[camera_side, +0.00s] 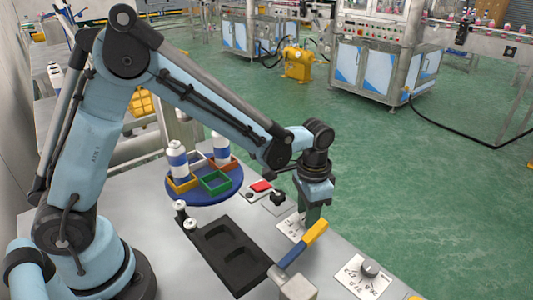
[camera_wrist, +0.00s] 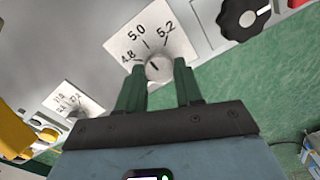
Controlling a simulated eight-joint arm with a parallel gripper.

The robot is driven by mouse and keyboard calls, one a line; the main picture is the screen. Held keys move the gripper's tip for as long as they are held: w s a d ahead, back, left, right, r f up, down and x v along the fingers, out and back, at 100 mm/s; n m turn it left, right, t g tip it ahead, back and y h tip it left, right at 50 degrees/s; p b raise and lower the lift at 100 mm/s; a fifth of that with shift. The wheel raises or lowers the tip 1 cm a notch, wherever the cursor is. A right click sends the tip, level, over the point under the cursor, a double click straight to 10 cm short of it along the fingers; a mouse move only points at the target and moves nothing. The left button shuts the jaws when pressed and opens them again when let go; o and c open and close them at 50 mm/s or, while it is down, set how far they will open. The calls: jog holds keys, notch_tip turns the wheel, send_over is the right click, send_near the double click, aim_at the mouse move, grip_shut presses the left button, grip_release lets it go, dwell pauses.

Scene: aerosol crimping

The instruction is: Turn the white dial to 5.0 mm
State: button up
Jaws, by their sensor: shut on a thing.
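The white dial (camera_wrist: 158,69) sits on a white plate (camera_wrist: 118,48) marked 4.8, 5.0 and 5.2. In the wrist view a short dark mark on the dial's face points up and slightly left, roughly toward the 5.0 tick; its exact reading is too small to tell. My gripper (camera_wrist: 162,70) has its green fingers on either side of the dial and is shut on it. In the side view my gripper (camera_side: 312,220) points down at the plate (camera_side: 291,226), and the dial is hidden by the fingers.
A second dial (camera_side: 370,269) on its own plate stands at the front right. A yellow-handled lever (camera_side: 315,232) rises close to my gripper. A black knob (camera_side: 278,197) and red switch (camera_side: 261,186) lie behind. A black tray (camera_side: 212,240) and blue turntable (camera_side: 205,200) with bottles are left.

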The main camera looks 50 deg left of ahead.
dwell(0.5)
jog(key=o, duration=1)
jog(key=shift+o, duration=0.2)
jog(key=shift+r, duration=0.1)
notch_tip(320, 180, up, 12)
jog(key=s+a+n+t, duration=0.5)
jog(key=s+a+t, duration=0.2)
jog(key=s+a, duration=0.3)
jog(key=shift+s+a, duration=0.3)
jog(key=shift+s, duration=0.4)
